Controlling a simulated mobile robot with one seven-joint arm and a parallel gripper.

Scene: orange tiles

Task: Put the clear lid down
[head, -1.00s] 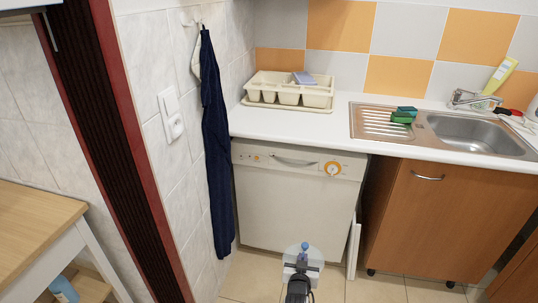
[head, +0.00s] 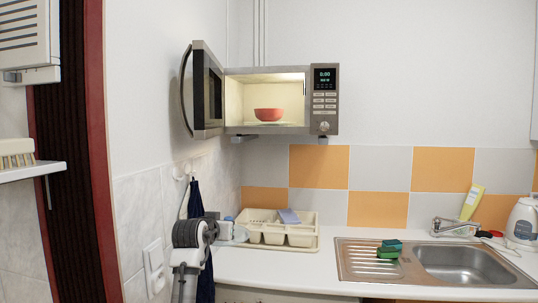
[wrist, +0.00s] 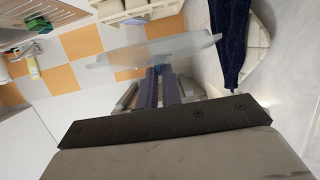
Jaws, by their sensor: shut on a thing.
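The clear lid (wrist: 148,53) is see-through and pale, with a blue knob. In the wrist view it is seen nearly edge-on, just beyond the fingers. My gripper (wrist: 158,82) is shut on it, apparently at the knob, though the grip itself is partly hidden. In the head view my gripper (head: 214,224) is at the lower left, in front of the dish rack's left end. Part of the lid (head: 240,234) shows faintly just right of it. The lid appears to be held in the air; I cannot see it touching anything.
A cream dish rack (head: 282,238) stands at the counter's left end. White counter (head: 290,268) is clear between the rack and the steel sink (head: 465,262). Above, an open microwave (head: 325,95) holds a red bowl (head: 268,114). A dark towel (head: 195,200) hangs on the left wall.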

